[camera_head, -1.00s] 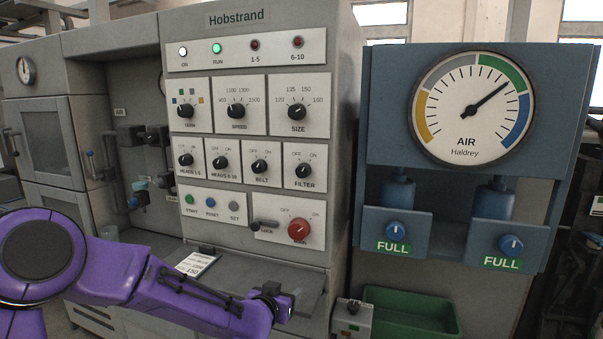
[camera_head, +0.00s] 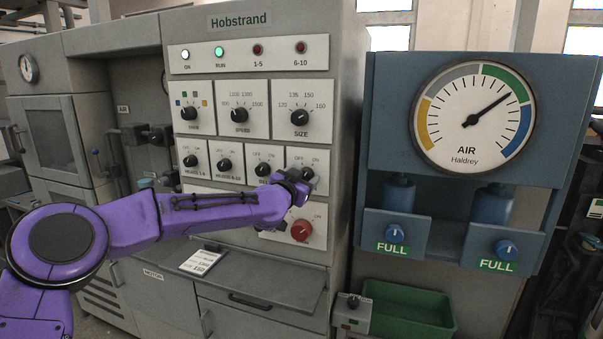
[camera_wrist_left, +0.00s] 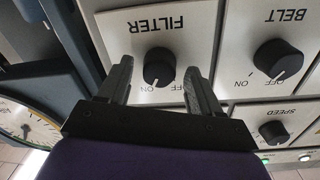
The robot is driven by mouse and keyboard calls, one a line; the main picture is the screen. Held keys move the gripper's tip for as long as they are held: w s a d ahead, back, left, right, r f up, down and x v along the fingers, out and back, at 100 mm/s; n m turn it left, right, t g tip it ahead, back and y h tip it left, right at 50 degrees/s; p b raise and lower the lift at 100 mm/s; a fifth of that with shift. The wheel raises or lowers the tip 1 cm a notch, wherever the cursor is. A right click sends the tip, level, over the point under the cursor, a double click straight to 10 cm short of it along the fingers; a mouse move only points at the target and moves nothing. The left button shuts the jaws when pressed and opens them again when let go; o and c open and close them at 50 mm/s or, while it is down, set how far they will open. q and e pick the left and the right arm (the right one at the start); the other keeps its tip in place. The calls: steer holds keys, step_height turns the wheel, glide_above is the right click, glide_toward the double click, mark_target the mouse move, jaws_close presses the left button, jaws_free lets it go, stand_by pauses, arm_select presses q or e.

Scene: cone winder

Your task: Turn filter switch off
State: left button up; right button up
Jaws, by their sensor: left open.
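The filter switch (camera_wrist_left: 158,68) is a black round knob on a white plate marked FILTER, with OFF and ON above it. In the left wrist view the picture is upside down, and the knob sits between the two fingers of my left gripper (camera_wrist_left: 158,82). The fingers are open, one on each side, with gaps to the knob. In the head view my left gripper (camera_head: 300,182) is at the filter plate (camera_head: 322,158) and partly hides the knob and its label. My right gripper is not in view.
The belt knob (camera_wrist_left: 277,59) is beside the filter plate. The size knob (camera_head: 300,118) is above and the red main knob (camera_head: 301,231) below. The blue air gauge unit (camera_head: 375,130) stands at the right. A green bin (camera_head: 400,318) is below it.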

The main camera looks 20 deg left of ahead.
arm_select(q)
steer(key=shift+w, duration=0.15)
steer(key=c, duration=1)
steer(key=shift+c, duration=0.2)
steer(key=shift+f+n, duration=0.1)
steer(key=shift+n, duration=0.2)
steer(key=n+b, duration=0.4)
steer(key=n, duration=0.7)
steer(key=shift+y, duration=0.3)
steer(key=shift+n, duration=0.5)
